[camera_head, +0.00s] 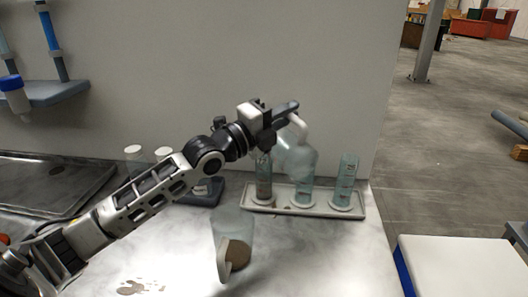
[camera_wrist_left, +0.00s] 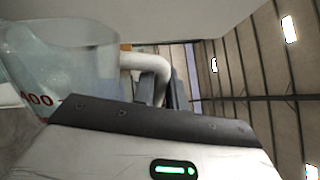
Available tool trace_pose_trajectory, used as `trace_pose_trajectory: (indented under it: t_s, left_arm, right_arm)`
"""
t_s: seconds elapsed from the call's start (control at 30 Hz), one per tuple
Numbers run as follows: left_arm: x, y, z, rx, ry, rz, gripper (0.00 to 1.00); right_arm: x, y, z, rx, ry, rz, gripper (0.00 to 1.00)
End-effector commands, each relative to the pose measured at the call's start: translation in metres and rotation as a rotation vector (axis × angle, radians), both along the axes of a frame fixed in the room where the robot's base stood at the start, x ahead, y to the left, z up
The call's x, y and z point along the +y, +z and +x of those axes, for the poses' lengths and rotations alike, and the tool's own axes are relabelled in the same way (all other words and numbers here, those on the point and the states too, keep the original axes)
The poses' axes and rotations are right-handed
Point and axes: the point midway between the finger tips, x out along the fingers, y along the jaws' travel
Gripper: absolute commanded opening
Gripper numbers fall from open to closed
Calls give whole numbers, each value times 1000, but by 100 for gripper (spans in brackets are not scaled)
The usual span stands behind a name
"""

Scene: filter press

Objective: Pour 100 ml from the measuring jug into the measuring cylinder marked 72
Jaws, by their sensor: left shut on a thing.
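My left gripper (camera_head: 285,112) is shut on the white handle of the clear measuring jug (camera_head: 300,158). The jug hangs in the air over the middle of a pale tray (camera_head: 275,209), with its handle at its upper side, and looks tilted. It also shows in the left wrist view (camera_wrist_left: 65,65), with a red "400" mark; the liquid level in it is unclear. Three clear measuring cylinders stand upright in the tray: left (camera_head: 264,185), middle (camera_head: 304,194) and right (camera_head: 346,180). The jug partly covers the middle one. Their numbers are too small to read. My right gripper is out of view.
A second handled clear vessel (camera_head: 234,225) with brown contents stands on the marble top in front. White-capped items (camera_head: 133,153) stand behind my left arm. A dark tray (camera_head: 45,190) lies at left, under a wall shelf (camera_head: 60,92). The front right top is clear.

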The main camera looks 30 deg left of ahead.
Motion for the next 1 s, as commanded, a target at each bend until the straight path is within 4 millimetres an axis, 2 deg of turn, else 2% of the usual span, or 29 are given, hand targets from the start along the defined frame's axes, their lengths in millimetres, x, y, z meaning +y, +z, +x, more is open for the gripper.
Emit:
trace_pose_trajectory:
  t_s: [1.0]
  left_arm:
    - [8, 6, 3, 23, 0, -72, 0]
  right_arm:
    - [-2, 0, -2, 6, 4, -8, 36]
